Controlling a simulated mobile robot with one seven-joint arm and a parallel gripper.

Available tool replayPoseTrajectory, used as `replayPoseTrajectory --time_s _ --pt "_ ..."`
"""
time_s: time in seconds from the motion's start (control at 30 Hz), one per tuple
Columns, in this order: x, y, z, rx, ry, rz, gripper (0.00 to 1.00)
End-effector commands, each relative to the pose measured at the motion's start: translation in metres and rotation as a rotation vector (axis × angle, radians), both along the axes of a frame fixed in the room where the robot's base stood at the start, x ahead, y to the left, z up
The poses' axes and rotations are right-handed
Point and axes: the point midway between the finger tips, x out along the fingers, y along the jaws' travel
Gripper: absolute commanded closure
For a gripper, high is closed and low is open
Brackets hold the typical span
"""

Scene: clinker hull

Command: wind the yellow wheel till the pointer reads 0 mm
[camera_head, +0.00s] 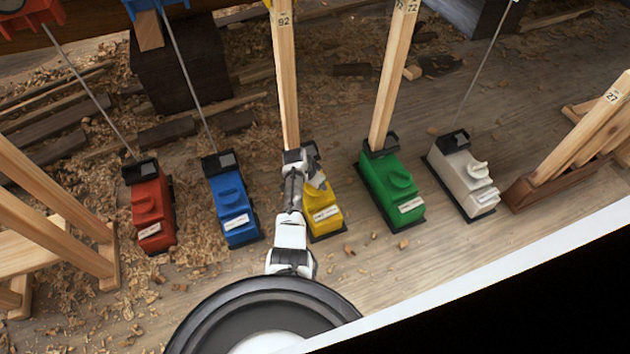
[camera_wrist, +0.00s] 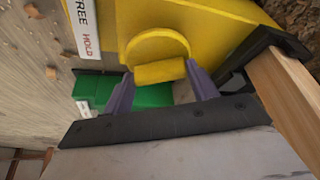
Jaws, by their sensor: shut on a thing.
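The yellow unit (camera_head: 325,217) stands on the floor in the middle of the row, partly behind my arm. In the wrist view, the yellow wheel (camera_wrist: 156,45) is a round knob with a raised bar across it. My gripper (camera_wrist: 160,71) has its two purple fingers at the ends of that bar and is shut on it. In the head view my gripper (camera_head: 317,181) is small and covers the wheel. A white label reading FREE and HOLD (camera_wrist: 85,30) is on the yellow unit. I see no readable pointer or millimetre scale in either view.
Red (camera_head: 151,207), blue (camera_head: 232,200), green (camera_head: 390,188) and white (camera_head: 462,178) units stand on both sides. A wooden prop (camera_head: 285,75) rises from the yellow unit, close beside my gripper in the wrist view (camera_wrist: 292,105). Wood shavings litter the floor.

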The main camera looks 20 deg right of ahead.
Motion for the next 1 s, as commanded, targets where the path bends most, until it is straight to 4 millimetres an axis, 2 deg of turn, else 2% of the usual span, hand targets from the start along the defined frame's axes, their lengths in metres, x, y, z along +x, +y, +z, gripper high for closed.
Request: replayPoseTrajectory --time_s 0.17,0.2,0.37,0.73,1.0 --pt "-0.001 0.000 -0.001 0.003 0.001 -0.001 0.65" --pt "-0.001 0.000 -0.001 0.003 0.001 -0.001 0.39" --pt "0.000 0.000 -0.001 0.002 0.001 0.000 0.20" --pt "-0.001 0.001 0.005 0.001 0.000 0.001 0.20" --pt "-0.006 0.011 0.036 0.000 0.001 0.003 0.20"
